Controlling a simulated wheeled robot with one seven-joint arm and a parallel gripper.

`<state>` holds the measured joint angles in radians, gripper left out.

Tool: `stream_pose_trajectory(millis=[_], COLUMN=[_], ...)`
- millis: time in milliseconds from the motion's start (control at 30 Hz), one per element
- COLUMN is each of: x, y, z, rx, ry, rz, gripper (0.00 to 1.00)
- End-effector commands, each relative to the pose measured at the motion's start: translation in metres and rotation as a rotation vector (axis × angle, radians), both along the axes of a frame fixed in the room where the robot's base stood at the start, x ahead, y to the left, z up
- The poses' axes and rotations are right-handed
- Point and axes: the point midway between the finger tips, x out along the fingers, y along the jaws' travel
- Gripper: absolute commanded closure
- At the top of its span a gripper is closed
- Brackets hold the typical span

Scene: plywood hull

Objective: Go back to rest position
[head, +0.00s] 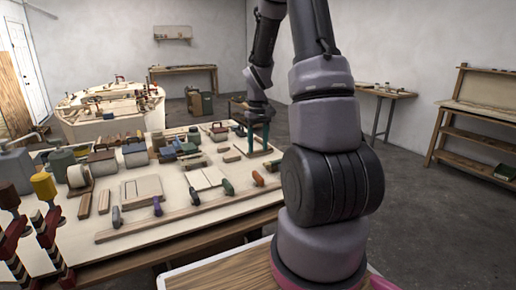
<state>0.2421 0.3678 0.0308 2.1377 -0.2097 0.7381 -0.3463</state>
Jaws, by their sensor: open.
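My gripper (258,148) hangs at the end of my arm, over the far right end of the workbench (262,192). Its dark green fingers point down and stand apart, with nothing seen between them. I cannot tell whether the fingertips touch the bench. My arm rises large in the right half of the head view and hides part of the room behind it.
The bench holds several tools, blocks and clamps, with a long wooden strip (190,212) along its front. A plywood hull (105,122) stands behind. A side table (385,93) and a shelf unit (480,110) stand right. Floor (420,215) at right is clear.

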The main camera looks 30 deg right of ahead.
Motion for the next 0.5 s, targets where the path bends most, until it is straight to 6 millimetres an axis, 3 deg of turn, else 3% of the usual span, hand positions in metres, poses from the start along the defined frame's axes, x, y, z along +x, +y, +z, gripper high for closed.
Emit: stream_pose_trajectory(millis=[333, 433, 500], x=[0.0, -0.004, -0.009], y=[0.002, 0.009, 0.017], z=[0.005, 0.025, 0.049], rx=[0.0, -0.002, -0.001], ry=[-0.009, -0.04, -0.078], rz=[-0.004, -0.019, -0.039], gripper=[0.47, 0.47, 0.47])
